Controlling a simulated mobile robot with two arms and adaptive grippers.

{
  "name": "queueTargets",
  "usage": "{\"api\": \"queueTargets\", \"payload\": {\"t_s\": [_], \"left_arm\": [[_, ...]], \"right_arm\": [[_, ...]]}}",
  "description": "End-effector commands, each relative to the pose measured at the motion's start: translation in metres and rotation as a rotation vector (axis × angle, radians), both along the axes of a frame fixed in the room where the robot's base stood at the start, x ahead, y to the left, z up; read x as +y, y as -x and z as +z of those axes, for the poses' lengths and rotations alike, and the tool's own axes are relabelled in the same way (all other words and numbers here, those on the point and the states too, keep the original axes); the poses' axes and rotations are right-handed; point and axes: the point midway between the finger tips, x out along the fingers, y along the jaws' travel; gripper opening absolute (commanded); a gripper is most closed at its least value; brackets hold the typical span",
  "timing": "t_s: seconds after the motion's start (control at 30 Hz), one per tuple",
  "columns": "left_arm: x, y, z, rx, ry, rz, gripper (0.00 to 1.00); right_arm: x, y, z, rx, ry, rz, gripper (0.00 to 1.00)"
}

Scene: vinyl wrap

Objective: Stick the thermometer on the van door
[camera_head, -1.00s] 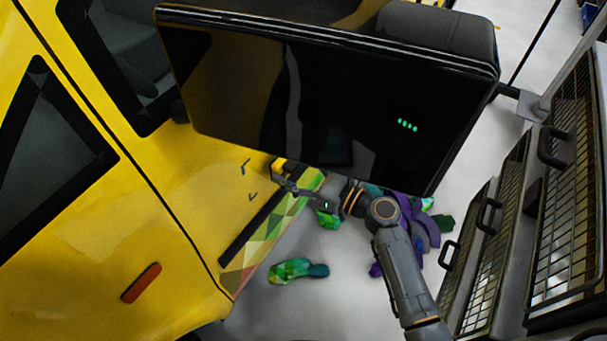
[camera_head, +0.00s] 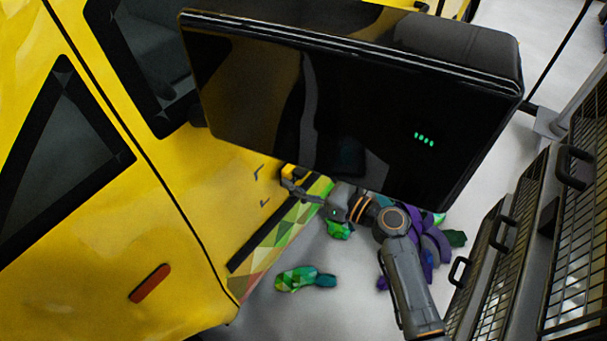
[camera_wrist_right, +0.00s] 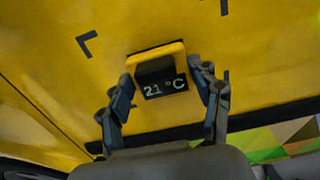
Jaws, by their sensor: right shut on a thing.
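The thermometer (camera_wrist_right: 158,68) is a small yellow-framed block with a dark face reading "21 °C", seen in the right wrist view. My right gripper (camera_wrist_right: 164,82) is shut on it, one finger at each side. The yellow van door (camera_wrist_right: 50,75) lies behind it, with dark corner marks (camera_wrist_right: 87,43) above left and to the right. I cannot tell whether the thermometer touches the door. In the head view my right gripper (camera_head: 292,181) is at the lower van door (camera_head: 225,180), right of the corner marks (camera_head: 259,173); the thermometer (camera_head: 293,171) shows only partly. My left gripper is not in view.
A large dark panel (camera_head: 350,110) with green lights hides much of the head view above my right gripper. Patterned green wrap (camera_head: 270,245) lies along the van's lower edge. Green and purple pieces (camera_head: 300,279) lie on the floor. Mesh-fronted units (camera_head: 575,225) stand at the right.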

Motion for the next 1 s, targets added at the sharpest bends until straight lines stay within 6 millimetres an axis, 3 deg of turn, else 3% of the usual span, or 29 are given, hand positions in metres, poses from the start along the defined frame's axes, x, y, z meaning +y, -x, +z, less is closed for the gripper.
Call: {"api": "queueTargets", "payload": {"t_s": [1.0], "left_arm": [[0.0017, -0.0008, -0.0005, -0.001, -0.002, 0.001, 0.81]], "right_arm": [[0.0107, -0.0079, 0.0005, -0.001, -0.001, 0.0, 0.3]]}}
